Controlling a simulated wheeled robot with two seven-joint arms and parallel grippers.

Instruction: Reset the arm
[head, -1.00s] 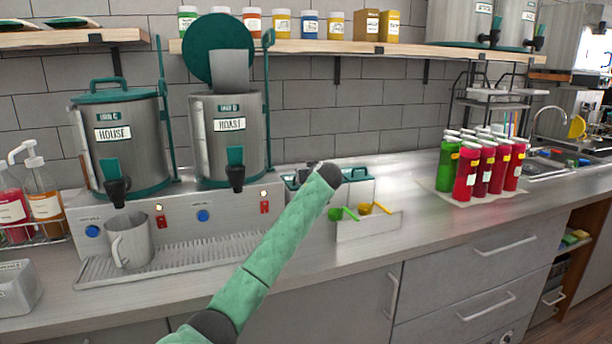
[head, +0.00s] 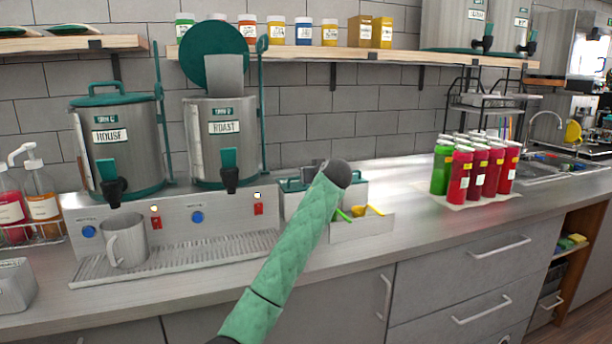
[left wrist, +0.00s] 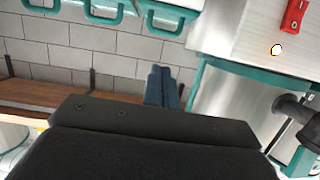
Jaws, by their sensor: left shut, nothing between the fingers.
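My left arm, in a green quilted sleeve, rises from the bottom of the head view and ends in a dark wrist over the counter. The left gripper shows in the left wrist view (left wrist: 163,87), where its two dark blue-grey fingers are together with nothing between them. In the head view the gripper is mostly hidden behind the wrist, in front of the teal-lidded bin (head: 354,192). My right gripper is in neither view.
The Roast urn (head: 207,140), its lid raised, and the House urn (head: 132,157) stand left of the arm. A grey mug (head: 125,241) sits on the drip tray (head: 190,261). Red and green bottles (head: 463,172) stand right. A wooden shelf (head: 365,52) runs above. The right counter is largely clear.

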